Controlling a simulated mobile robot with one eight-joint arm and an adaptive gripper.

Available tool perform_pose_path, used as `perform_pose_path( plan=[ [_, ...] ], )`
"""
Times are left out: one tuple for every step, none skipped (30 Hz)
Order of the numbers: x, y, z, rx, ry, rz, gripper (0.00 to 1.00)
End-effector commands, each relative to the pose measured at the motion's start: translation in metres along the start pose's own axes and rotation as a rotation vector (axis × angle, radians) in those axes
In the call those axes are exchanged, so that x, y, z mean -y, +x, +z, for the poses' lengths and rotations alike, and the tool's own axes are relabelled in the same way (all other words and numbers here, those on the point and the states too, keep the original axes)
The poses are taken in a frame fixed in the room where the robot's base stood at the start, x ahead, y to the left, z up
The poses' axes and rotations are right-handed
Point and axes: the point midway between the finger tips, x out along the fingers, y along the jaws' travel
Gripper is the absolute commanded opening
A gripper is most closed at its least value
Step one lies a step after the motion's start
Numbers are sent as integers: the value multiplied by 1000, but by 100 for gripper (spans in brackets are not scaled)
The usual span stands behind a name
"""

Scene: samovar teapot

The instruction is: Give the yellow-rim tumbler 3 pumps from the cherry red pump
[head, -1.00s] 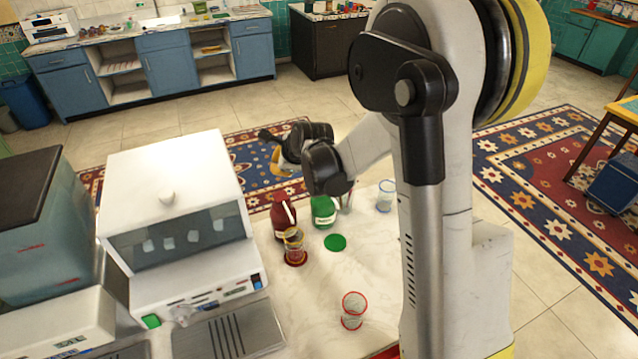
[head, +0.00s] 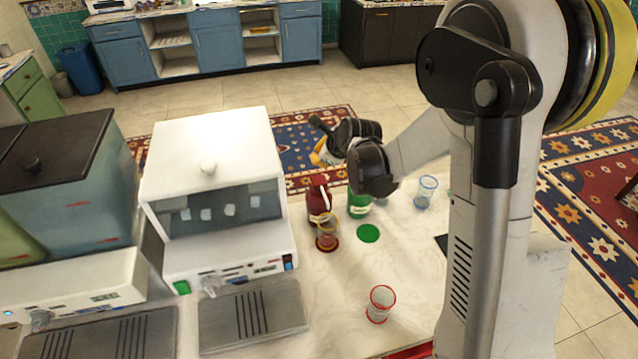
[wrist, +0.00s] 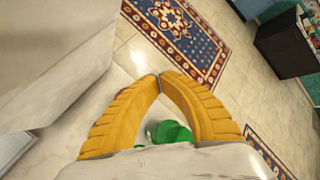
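The cherry red pump (head: 318,201) is a dark red bottle with a pale label, standing on the counter in the head view. The yellow-rim tumbler (head: 327,232), clear glass, stands upright on a dark red disc just in front of it. What is in the tumbler is too small to tell. My gripper (head: 318,155) is above the red pump in the head view, partly hidden by its own wrist; I cannot tell whether it touches the pump. In the wrist view its yellow fingers (wrist: 160,76) meet at the tips with nothing between the tips.
A green bottle (head: 359,204) stands right of the red pump, with an empty green disc (head: 368,233) in front. A blue-rim tumbler (head: 426,191) and a red-rim tumbler (head: 380,304) stand apart on the counter. A white dispenser machine (head: 215,245) stands at the left.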

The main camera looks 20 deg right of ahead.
Motion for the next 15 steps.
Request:
perform_pose_path(
  plan=[
    [-6,8,-6,0,0,0,0],
    [-8,11,-8,0,0,0,0],
    [-11,15,-11,0,0,0,0],
    [-14,18,-14,0,0,0,0],
    [-16,22,-16,0,0,0,0],
    [-19,26,-19,0,0,0,0],
    [-21,29,-21,0,0,0,0],
    [-23,32,-23,0,0,0,0],
    [-26,35,-26,0,0,0,0],
    [-27,37,-27,0,0,0,0],
    [-28,39,-28,0,0,0,0],
    [-29,40,-30,0,0,0,0],
    [-30,41,-30,0,0,0,0],
    [-30,42,-30,0,0,0,0],
    [-31,42,-31,0,0,0,0]
  ],
)
